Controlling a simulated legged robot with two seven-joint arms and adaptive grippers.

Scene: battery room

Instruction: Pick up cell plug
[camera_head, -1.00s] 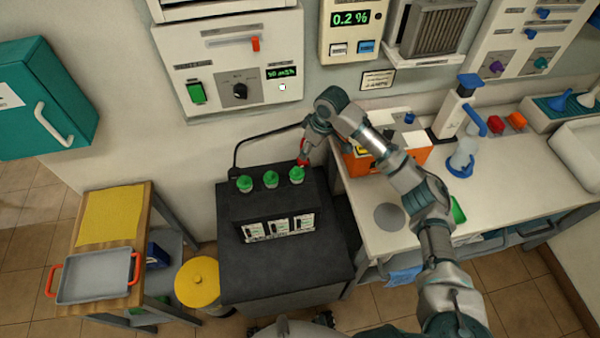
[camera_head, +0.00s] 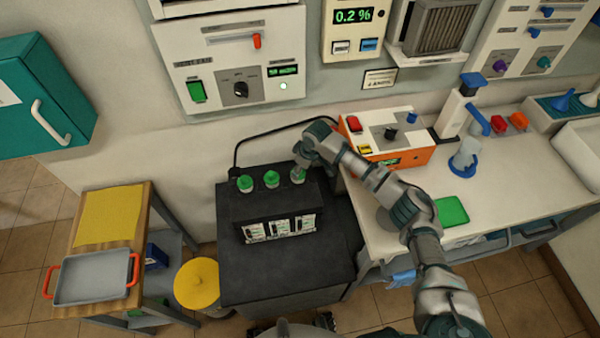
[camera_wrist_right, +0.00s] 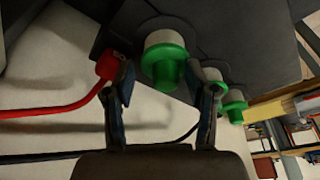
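Three green cell plugs stand in a row on white collars on top of the black battery: a left plug (camera_head: 245,183), a middle plug (camera_head: 271,179) and a right plug (camera_head: 297,177). My right gripper (camera_head: 301,164) is at the right plug and partly covers it in the head view. In the right wrist view, its two fingers are apart, one on each side of the nearest green plug (camera_wrist_right: 164,66). Gaps show between the plug and both fingers. A red cable clamp (camera_wrist_right: 108,66) sits close beside the left finger. My left gripper is out of view.
The battery (camera_head: 240,210) rests on a dark cart (camera_head: 285,272). An orange tester (camera_head: 408,152) and a green tray (camera_head: 452,210) are on the right bench. A wooden cart with a grey tray (camera_head: 93,277) and a yellow-lidded bin (camera_head: 197,283) stand left.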

